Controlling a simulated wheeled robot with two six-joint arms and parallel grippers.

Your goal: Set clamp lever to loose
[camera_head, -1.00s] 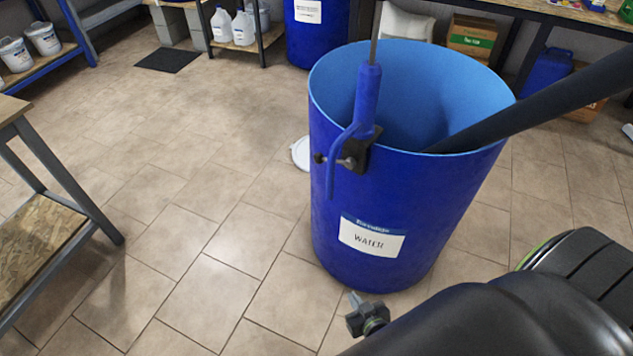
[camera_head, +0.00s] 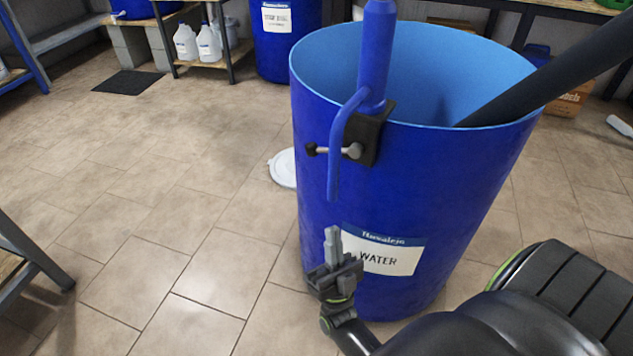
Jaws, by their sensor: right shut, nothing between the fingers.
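The clamp (camera_head: 373,134) is a dark block fixed on the near rim of a blue open drum (camera_head: 432,185) labelled WATER. Its lever (camera_head: 334,150) is a short grey bar with a dark knob at the left end, lying roughly level. A blue pump tube with a hooked spout (camera_head: 345,130) stands upright at the clamp, and the spout passes by the lever. My right gripper (camera_head: 333,238) is shut and empty, pointing up, below the lever and in front of the drum's lower left side. My left gripper is not in view.
A dark pole (camera_head: 560,75) leans from the drum's inside to the upper right. A white lid (camera_head: 284,167) lies on the floor left of the drum. A bench edge (camera_head: 30,255) stands at the left. The tiled floor between is clear.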

